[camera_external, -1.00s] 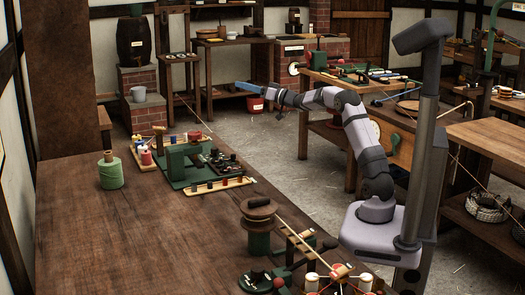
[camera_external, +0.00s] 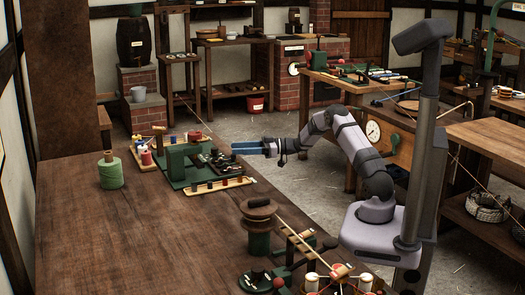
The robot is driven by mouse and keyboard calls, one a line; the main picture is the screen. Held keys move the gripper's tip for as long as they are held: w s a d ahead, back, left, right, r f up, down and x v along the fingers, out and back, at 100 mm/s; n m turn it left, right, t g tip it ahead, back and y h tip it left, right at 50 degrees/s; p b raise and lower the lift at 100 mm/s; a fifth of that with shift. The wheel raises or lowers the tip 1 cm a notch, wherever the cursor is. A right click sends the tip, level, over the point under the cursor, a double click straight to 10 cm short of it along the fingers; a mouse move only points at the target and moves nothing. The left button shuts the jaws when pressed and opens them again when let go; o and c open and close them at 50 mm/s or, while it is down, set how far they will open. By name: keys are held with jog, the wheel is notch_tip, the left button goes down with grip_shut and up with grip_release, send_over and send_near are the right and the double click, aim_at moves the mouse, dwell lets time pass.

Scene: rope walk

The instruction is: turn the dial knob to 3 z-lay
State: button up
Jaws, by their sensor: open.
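The green device (camera_external: 178,162) stands on the near wooden table, with a group of small black fittings (camera_external: 213,160) on its right. Which part is the dial knob is too small to tell, and I cannot read any marking. My gripper (camera_external: 234,148) has blue fingers that point left. It is open and seems empty, just right of the black fittings and at or above the table's right edge. I see no contact with the device.
A tray of small pegs (camera_external: 220,186) lies in front of the device. A green twine spool (camera_external: 111,174) stands to its left. A wooden reel (camera_external: 259,208) and other rigging crowd the table's near right. The table's middle (camera_external: 165,235) is clear.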

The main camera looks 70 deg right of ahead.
aim_at(222, 156)
jog(key=shift+x, duration=3.65)
jog(key=c, duration=1)
jog(key=shift+c, duration=0.2)
